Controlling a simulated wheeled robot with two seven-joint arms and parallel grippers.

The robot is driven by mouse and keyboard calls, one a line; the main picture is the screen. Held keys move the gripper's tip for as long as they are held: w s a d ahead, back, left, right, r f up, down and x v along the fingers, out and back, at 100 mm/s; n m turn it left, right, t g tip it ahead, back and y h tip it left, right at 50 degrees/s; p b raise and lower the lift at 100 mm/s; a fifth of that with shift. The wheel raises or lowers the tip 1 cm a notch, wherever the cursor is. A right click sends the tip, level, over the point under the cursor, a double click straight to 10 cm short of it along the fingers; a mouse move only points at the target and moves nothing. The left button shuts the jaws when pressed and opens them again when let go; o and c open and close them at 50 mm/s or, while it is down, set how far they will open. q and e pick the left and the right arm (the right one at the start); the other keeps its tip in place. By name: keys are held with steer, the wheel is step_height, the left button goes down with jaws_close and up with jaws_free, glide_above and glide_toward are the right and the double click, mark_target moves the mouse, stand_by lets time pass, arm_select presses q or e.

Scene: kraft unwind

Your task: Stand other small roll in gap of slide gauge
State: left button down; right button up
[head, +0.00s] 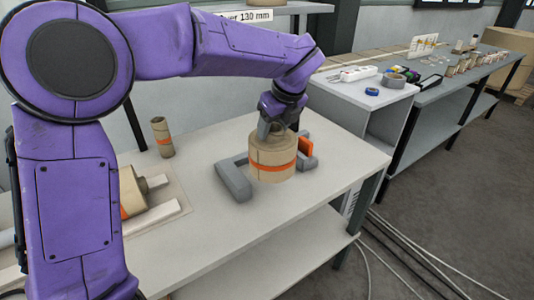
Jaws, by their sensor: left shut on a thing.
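A kraft-brown roll (271,173) with an orange band is upright at the slide gauge (235,182), between its grey jaw on the left and its far-right part with an orange piece (305,147). I cannot tell whether the roll's base touches the table or whether it touches the jaws. My left gripper (274,130) comes down on the roll's top and is shut on it; the roll and wrist partly hide the fingertips. My right gripper is out of view.
Another roll (132,192) lies on a pale cradle at the left, partly behind my arm. The table's front right (290,205) is clear. A grey side bench (365,92) holds small items.

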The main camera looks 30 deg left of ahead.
arm_select(q)
steer(key=w+a, duration=0.1)
steer(key=w+a+f+p, duration=0.1)
steer(key=w+a+p, duration=0.1)
steer(key=w, duration=0.1)
steer(key=shift+a+f, duration=0.15)
steer(key=shift+f, duration=0.1)
steer(key=w+p+x, duration=0.2)
steer(key=x, duration=0.8)
steer(key=shift+d, duration=0.35)
steer(key=shift+f, duration=0.2)
steer(key=shift+c, duration=1.8)
jaws_free()
